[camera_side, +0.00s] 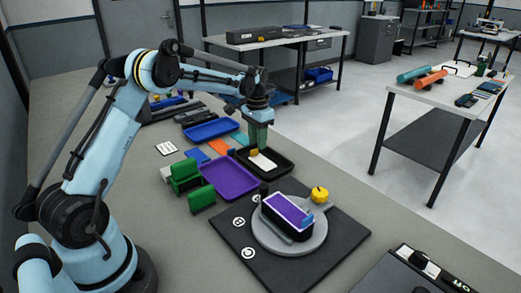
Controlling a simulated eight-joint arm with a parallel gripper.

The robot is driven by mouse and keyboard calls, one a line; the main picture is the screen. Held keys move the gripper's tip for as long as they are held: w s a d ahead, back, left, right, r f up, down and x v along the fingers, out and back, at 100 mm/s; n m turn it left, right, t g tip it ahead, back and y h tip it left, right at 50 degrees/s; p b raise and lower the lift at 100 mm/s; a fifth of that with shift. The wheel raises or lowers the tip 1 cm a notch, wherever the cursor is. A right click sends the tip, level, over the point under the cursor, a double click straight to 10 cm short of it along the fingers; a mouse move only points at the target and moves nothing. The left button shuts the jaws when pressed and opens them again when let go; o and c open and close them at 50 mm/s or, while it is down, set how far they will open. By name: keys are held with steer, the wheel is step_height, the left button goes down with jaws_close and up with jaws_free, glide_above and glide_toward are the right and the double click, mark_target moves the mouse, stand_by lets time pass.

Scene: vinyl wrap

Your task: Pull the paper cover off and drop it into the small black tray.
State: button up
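My gripper (257,148) points down over the small black tray (290,168). Its lower part is green, and a small orange-yellow piece shows at its tip. A white sheet, which looks like the paper cover (264,163), lies in or just above the tray, right below the gripper. I cannot tell whether the gripper touches it or whether its fingers are open. A purple-topped block with dark sides (284,210) sits on a grey round plate (267,238). A small blue piece (307,220) is at the block's right end.
The round plate is on a dark board (330,245) with a yellow knob (319,194) beside it. A purple tray (230,178), green holders (185,175) and a blue tray (210,130) stand left of the black tray. A dark device (420,265) is at front right.

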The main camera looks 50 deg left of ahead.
step_height(320, 180, up, 12)
stand_by(0.7)
steer(key=s+d+r+t, duration=0.45)
steer(key=s+d, duration=0.45)
steer(key=d, duration=0.3)
steer(key=s+d+f+t, duration=0.1)
steer(key=s+d+f, duration=0.2)
steer(key=s, duration=0.2)
steer(key=s+d+f+t, duration=0.1)
steer(key=s+d+f, duration=0.2)
steer(key=s, duration=0.3)
steer(key=shift+d+f+t, duration=0.3)
steer(key=shift+f+t, duration=0.05)
steer(key=shift+f, duration=0.1)
